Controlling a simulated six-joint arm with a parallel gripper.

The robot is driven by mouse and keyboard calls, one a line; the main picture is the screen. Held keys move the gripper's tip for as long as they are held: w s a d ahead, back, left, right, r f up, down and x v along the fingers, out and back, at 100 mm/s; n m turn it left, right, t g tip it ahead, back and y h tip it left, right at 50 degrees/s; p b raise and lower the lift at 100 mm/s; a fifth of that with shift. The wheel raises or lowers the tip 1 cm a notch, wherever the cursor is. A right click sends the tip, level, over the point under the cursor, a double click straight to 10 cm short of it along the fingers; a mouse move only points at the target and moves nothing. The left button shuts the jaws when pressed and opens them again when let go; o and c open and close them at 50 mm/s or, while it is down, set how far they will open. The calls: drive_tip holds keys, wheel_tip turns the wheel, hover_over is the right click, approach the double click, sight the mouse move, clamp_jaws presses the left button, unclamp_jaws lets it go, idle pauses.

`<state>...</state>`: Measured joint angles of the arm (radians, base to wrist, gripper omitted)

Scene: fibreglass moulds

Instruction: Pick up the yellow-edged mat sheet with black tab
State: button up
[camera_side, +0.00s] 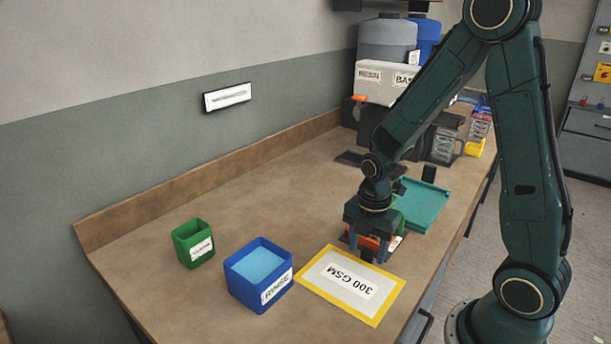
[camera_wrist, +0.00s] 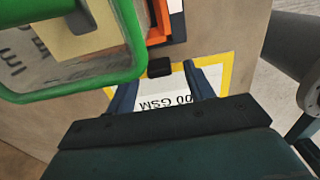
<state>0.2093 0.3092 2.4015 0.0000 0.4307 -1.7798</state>
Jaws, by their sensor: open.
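The yellow-edged mat sheet (camera_side: 318,272), white inside with "300 GSM" on it, lies flat on the bench near the front edge. It also shows in the wrist view (camera_wrist: 226,78). Its black tab (camera_wrist: 160,68) is at the sheet's far edge in the wrist view, between the two finger ends. My gripper (camera_side: 368,251) is at the sheet's back edge, pointing down, with its blue fingers apart. In the wrist view, the open fingers (camera_wrist: 157,80) stand on either side of the tab, apparently not closed on it. Their exact height above the sheet is unclear.
A green-rimmed thing (camera_wrist: 128,50) is close at left in the wrist view, beside an orange-edged item (camera_wrist: 160,25). A blue RINSE bin (camera_side: 246,282) and a green bin (camera_side: 194,245) stand left of the sheet. A teal tray (camera_side: 424,204) lies behind my gripper.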

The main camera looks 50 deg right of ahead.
drive_tip(key=shift+f, duration=0.2)
idle(0.4)
drive_tip(key=c, duration=1.1)
drive_tip(key=shift+r, duration=0.2)
wheel_tip(320, 180, up, 20)
drive_tip(key=shift+f, duration=0.15)
idle(0.4)
